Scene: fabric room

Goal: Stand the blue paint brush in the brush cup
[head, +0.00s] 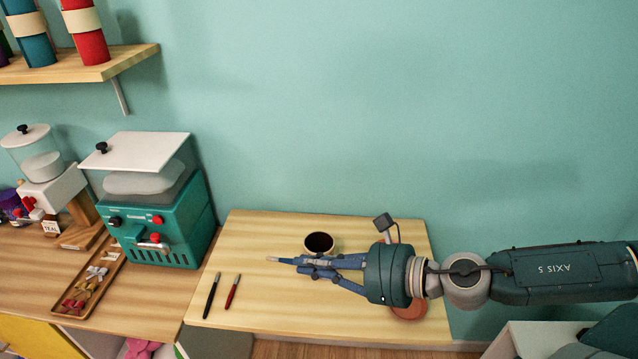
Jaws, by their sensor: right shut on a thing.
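My right gripper (308,265) reaches in from the right, just in front of the cup. It is shut on the blue paint brush (283,260), which lies roughly level and points left past the fingertips. The rest of the brush is hidden by the fingers. I cannot tell how high the brush is above the table. My left gripper is not in view.
A black brush or pen (211,296) and a red one (233,291) lie at the table's left front. A reddish round thing (410,312) is partly hidden under my right gripper. A teal machine (160,222) and a wooden tray (66,301) stand on the left counter.

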